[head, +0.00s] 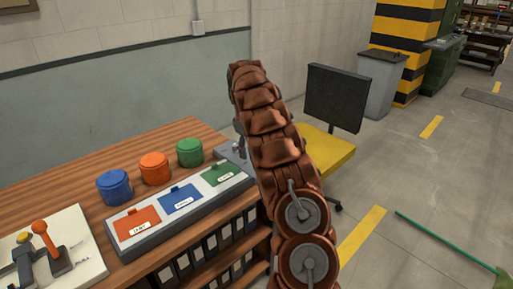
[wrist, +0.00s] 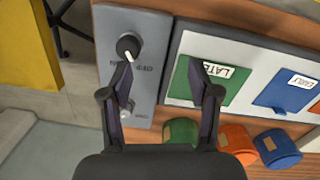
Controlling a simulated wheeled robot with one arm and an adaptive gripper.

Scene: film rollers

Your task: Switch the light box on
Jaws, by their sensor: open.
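A grey control box (wrist: 137,22) lies on the wooden bench, left of the green panel in the wrist view. In the head view the box (head: 232,154) is mostly hidden behind my arm. No lit surface identifies a light box. My gripper (wrist: 160,72) is open and empty. Its left finger overlaps the box face just below the knob, its right finger the green panel; I cannot tell whether either touches.
A long grey case (head: 180,218) with red, blue and green lids lies along the bench front. Blue (head: 115,187), orange (head: 155,168) and green (head: 189,152) canisters stand behind it. A lever panel (head: 60,255) is at left. A yellow chair (head: 328,155) stands beyond my arm.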

